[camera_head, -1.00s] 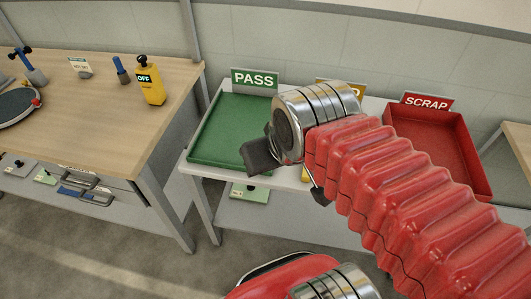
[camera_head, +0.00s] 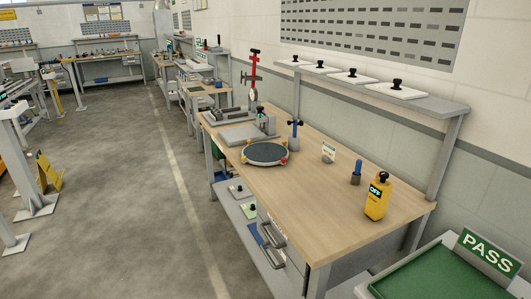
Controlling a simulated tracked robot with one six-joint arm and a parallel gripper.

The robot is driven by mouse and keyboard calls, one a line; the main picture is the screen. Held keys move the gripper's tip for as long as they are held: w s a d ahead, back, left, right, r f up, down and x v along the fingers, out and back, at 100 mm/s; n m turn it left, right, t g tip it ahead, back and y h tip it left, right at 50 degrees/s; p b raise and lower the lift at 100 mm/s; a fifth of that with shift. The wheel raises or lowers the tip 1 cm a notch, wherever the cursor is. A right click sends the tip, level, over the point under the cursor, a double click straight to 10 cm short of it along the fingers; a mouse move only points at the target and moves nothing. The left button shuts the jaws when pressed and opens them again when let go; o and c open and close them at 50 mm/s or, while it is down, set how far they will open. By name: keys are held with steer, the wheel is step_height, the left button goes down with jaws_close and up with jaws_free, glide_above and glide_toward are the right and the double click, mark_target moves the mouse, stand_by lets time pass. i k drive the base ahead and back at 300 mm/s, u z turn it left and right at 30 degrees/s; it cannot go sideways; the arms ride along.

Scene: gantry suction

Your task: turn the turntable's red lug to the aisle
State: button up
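The turntable (camera_head: 266,153) is a round, dark grey-topped disc on the wooden workbench (camera_head: 310,205), near the bench's left edge. Small coloured lugs sit around its rim. A red lug (camera_head: 285,158) appears at its right-hand rim, on the side away from the aisle; it is very small in this view. Other lugs look yellow, and their exact colours are hard to tell. The aisle (camera_head: 165,200) is the grey floor to the left of the bench. My gripper is not in view now.
A blue-and-grey stand (camera_head: 295,135) is just behind the turntable. A yellow device marked OFF (camera_head: 377,197) and a blue-handled tool (camera_head: 356,172) stand further right. A green PASS tray (camera_head: 430,275) is at bottom right. The aisle floor beside the bench is clear.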

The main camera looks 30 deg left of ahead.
mark_target(261, 154)
steer(key=u, duration=0.55)
steer(key=k, duration=1.35)
steer(key=u, duration=0.8)
steer(key=i, duration=0.6)
steer(key=u, duration=0.5)
steer(key=i, duration=0.75)
steer(key=u, duration=0.45)
steer(key=i, duration=2.2)
steer(key=z, duration=0.25)
